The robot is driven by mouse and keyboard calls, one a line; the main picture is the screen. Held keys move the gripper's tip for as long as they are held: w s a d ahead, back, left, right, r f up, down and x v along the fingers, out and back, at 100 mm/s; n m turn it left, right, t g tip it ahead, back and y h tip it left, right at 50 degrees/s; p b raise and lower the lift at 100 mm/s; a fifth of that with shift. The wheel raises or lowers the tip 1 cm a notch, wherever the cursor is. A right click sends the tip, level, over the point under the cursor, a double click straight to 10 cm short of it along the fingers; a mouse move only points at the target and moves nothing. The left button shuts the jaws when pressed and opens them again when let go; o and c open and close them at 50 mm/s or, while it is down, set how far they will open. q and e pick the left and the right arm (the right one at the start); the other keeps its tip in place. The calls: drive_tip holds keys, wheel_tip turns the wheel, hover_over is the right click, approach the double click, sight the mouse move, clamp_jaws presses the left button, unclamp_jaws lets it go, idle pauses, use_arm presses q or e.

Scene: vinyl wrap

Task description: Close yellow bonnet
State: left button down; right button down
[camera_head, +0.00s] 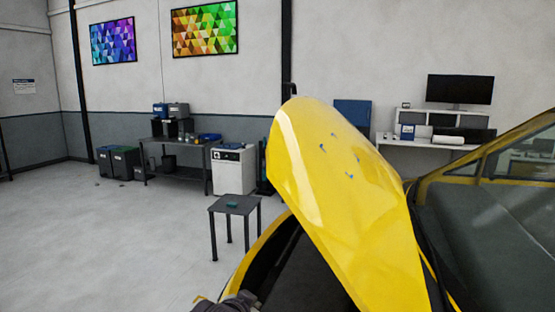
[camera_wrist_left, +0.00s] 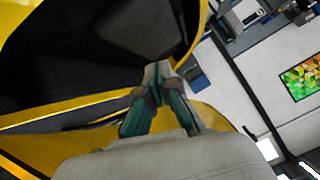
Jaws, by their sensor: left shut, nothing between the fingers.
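The yellow bonnet (camera_head: 345,190) stands raised and steeply tilted in the head view, with a few small blue marks on its outer face. The dark opening of the car (camera_head: 305,275) shows below it, edged by yellow bodywork. My left gripper (camera_head: 243,299) is only partly in view at the bottom edge, near the front of the car and below the bonnet. In the left wrist view the same gripper (camera_wrist_left: 158,78) is shut and empty, in front of the dark opening and yellow bodywork (camera_wrist_left: 75,107). I cannot tell whether it touches the car. My right gripper is not in view.
The windscreen (camera_head: 510,190) is at the right. A small dark stool (camera_head: 234,205) stands left of the bonnet. A workbench (camera_head: 175,172), a white cabinet (camera_head: 233,172) and dark bins (camera_head: 117,162) line the wall. The floor at the left is clear.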

use_arm(q)
drive_tip(key=w+d+r+m+t, duration=0.1)
drive_tip(key=d+r+t, duration=0.1)
drive_tip(key=r, duration=0.7)
drive_tip(key=w+d+r+m+t, duration=0.1)
drive_tip(key=r, duration=0.9)
wheel_tip(320, 180, up, 16)
drive_tip(key=m+t+h+p, duration=0.1)
drive_tip(key=m+t+p, duration=0.15)
drive_tip(key=p, duration=0.35)
hover_over(278, 174)
drive_tip(key=s+d, duration=0.2)
drive_tip(key=shift+w+d+r+n, duration=0.1)
drive_tip(key=shift+w+r+n, duration=0.05)
drive_tip(key=shift+n, duration=0.2)
drive_tip(key=f, duration=0.1)
drive_tip(key=w+a+p, duration=0.1)
drive_tip(key=f+p, duration=0.1)
drive_tip(key=shift+w+a+f, duration=0.3)
drive_tip(key=shift+f, duration=0.05)
drive_tip(key=shift+a+f, duration=0.4)
drive_tip(key=shift+w+d+f, duration=0.1)
drive_tip(key=shift+d, duration=0.05)
